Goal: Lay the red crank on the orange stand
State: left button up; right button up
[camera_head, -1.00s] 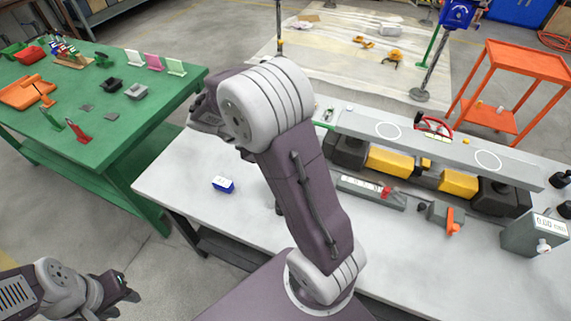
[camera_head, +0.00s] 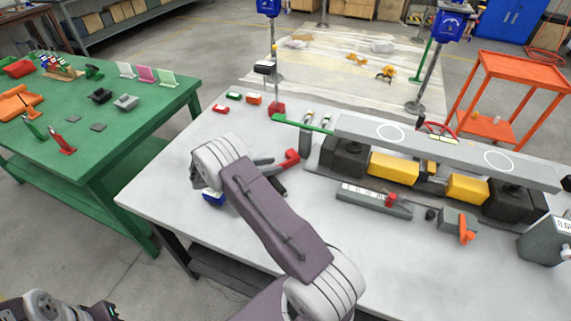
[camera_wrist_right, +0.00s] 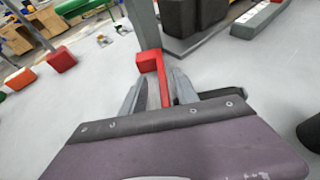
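The red crank (camera_head: 291,156) is beside the fingers of my right gripper (camera_head: 271,173), on the left part of the white table. In the right wrist view a red arm of the crank (camera_wrist_right: 152,63) reaches between the fingers of the right gripper (camera_wrist_right: 160,90), which look apart, with no firm hold visible. A grey bar rises by the red block; I cannot tell whether it belongs to the crank. A small orange block, apparently the orange stand (camera_head: 254,99), sits at the table's back left edge. My left gripper (camera_head: 100,312) is at the lower left, mostly cut off.
A red block (camera_head: 277,107) with a green bar (camera_head: 302,123) stands right of the orange block; a green block (camera_head: 233,96) is left of it. A blue block (camera_head: 212,197) is partly behind my right arm. A long grey beam (camera_head: 440,150) over yellow blocks fills the right.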

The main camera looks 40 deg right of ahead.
aim_at(283, 164)
jog(key=x, duration=0.5)
jog(key=shift+s+d+r, duration=0.1)
jog(key=shift+s, duration=0.05)
grip_shut()
jog(key=shift+r, duration=0.1)
dwell(1.1)
